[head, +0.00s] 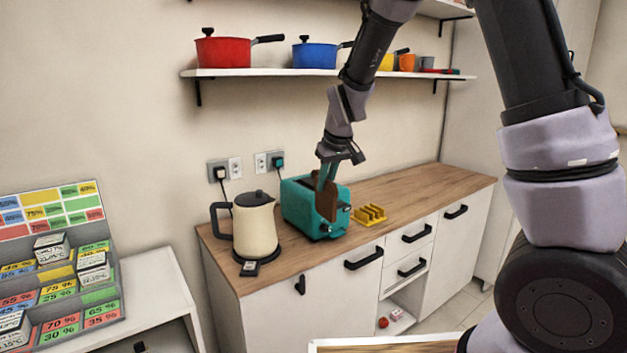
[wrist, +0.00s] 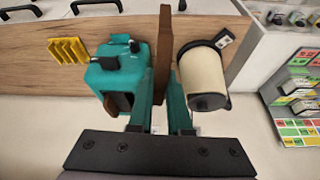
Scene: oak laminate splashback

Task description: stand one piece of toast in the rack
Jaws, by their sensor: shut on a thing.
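My gripper (head: 327,174) points down over the counter and is shut on a brown piece of toast (head: 327,203). In the wrist view the toast (wrist: 163,60) stands edge-on between the two teal fingers (wrist: 162,105). In the head view it overlaps the teal toaster (head: 297,205); in the wrist view it shows beside the toaster (wrist: 125,70), on the kettle side. The yellow rack (head: 369,215) stands on the counter to the right of the toaster, and its slots look empty. It also shows in the wrist view (wrist: 68,50), well apart from the toast.
A cream kettle (head: 254,228) stands left of the toaster. The wooden counter (head: 430,190) is clear right of the rack. Above, a wall shelf (head: 290,73) holds red and blue pots. A stand of coloured price cards (head: 50,265) is at far left.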

